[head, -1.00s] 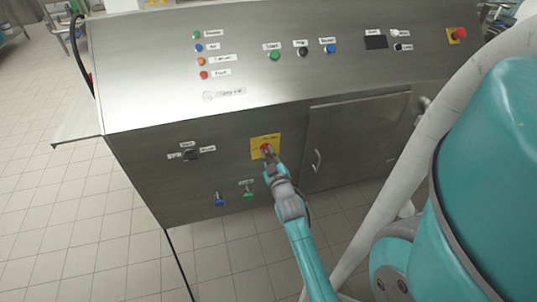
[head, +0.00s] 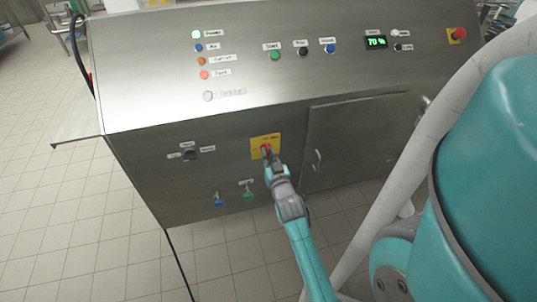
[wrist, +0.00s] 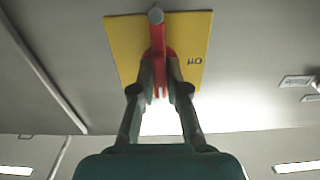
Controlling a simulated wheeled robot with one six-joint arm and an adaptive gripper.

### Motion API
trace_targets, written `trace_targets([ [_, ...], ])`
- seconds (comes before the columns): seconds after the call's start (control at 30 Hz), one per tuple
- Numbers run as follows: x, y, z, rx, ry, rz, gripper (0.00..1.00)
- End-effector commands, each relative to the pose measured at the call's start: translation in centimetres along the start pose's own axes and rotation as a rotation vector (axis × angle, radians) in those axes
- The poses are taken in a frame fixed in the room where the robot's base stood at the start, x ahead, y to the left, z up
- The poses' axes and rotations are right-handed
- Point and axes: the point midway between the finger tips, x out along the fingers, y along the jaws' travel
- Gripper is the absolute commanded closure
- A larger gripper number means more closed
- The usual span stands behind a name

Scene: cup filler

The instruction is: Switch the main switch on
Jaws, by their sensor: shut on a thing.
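The main switch is a red rotary handle (wrist: 159,45) on a yellow plate (head: 258,150) on the front of the steel cabinet. It also shows in the wrist view with its yellow plate (wrist: 122,45), where "Off" is printed at one side of the plate. My gripper (head: 267,152) is at the plate, its two fingers closed around the red handle. In the wrist view my gripper (wrist: 160,82) has one finger on each side of the handle. The handle lies along the picture's vertical there, away from the "Off" mark. The fingers partly hide the handle.
The sloped panel above has a lit green lamp (head: 196,35), a lit red lamp (head: 204,75), a display (head: 376,41) reading about 70 and a red emergency button (head: 458,34). A cabinet door (head: 350,140) is right of the switch. A black selector (head: 191,154) is to its left.

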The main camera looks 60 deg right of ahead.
Motion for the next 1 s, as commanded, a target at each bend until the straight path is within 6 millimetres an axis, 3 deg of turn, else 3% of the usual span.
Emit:
trace_targets([
  [0.27,0.0,0.0,0.1,0.002,-0.003,0.000,1.00],
  [0.3,0.0,0.0,0.1,0.002,-0.003,0.000,0.82],
  [0.4,0.0,0.0,0.1,0.002,-0.002,0.000,0.61],
  [0.77,-0.4,0.0,0.1,0.000,-0.001,0.000,0.61],
  [1.0,-3.5,0.0,0.2,0.000,-0.004,0.000,0.61],
])
